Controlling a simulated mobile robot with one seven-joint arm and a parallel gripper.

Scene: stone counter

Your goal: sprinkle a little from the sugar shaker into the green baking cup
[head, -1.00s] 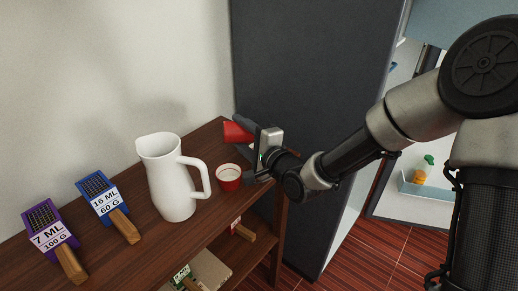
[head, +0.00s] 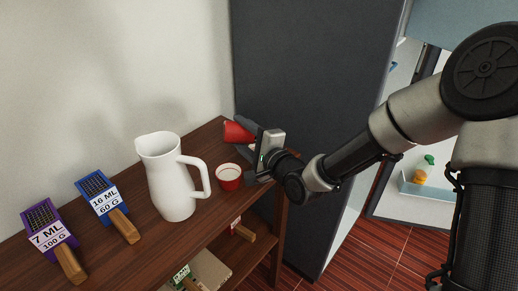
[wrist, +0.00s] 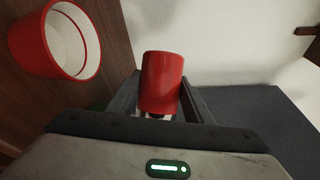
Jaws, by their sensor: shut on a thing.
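My gripper (head: 247,140) is shut on a red shaker (head: 237,132), above the far right end of the wooden top. The shaker lies tilted well over in the head view. In the wrist view the shaker (wrist: 162,82) sits between the two fingers, with a little white at its near end. I cannot make out a green cup on the top in the head view, nor any falling sugar.
A red cup with white inside (head: 228,178) stands near my gripper; it also shows in the wrist view (wrist: 44,45). A white pitcher (head: 168,180) stands left of it. A dark tall panel (head: 305,90) stands behind.

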